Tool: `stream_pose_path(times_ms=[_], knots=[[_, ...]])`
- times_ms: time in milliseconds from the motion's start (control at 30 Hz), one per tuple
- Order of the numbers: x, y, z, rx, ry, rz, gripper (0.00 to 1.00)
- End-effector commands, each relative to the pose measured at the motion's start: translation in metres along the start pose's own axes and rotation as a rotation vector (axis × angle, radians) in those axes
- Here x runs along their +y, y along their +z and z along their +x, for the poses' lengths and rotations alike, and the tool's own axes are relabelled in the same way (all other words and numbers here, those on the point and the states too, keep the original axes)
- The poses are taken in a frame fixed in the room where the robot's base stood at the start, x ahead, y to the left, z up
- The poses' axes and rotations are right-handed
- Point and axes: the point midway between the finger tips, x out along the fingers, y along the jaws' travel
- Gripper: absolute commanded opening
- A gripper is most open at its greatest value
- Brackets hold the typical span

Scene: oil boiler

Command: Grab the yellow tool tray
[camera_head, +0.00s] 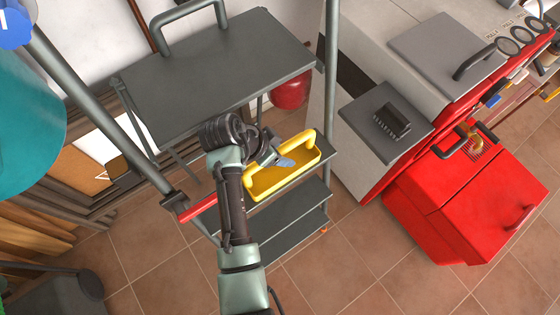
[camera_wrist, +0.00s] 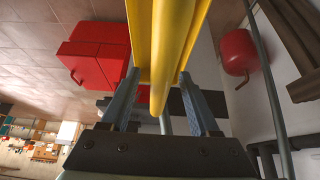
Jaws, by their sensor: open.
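The yellow tool tray (camera_head: 262,187) rests on a dark shelf of the metal step stand in the head view. It has a raised yellow handle (camera_head: 301,138). In the wrist view, yellow parts of the tray (camera_wrist: 172,28) rise from between the two fingers of my gripper (camera_wrist: 161,82). The fingers are apart, one on each side of a yellow bar (camera_wrist: 159,98), with gaps visible. A grey piece shows over the tray in the head view; I cannot tell whether it is a finger or a tool.
The stand's broad grey top (camera_head: 215,70) is behind my gripper, and its upright post (camera_head: 331,70) is right of it. A lower step (camera_head: 285,232) lies below the tray. A red boiler part (camera_head: 470,205) and a grey-topped cabinet (camera_head: 385,120) stand to the right.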

Motion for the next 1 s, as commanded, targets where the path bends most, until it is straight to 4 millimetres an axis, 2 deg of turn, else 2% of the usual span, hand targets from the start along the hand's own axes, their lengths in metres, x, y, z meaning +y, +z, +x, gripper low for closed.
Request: stream_pose_path(times_ms=[933, 1000], knots=[[-0.0001, 0.0026, 0.0039, 0.0, 0.0, -0.001, 0.62], [-0.0001, 0.0026, 0.0039, 0.0, 0.0, -0.001, 0.49]])
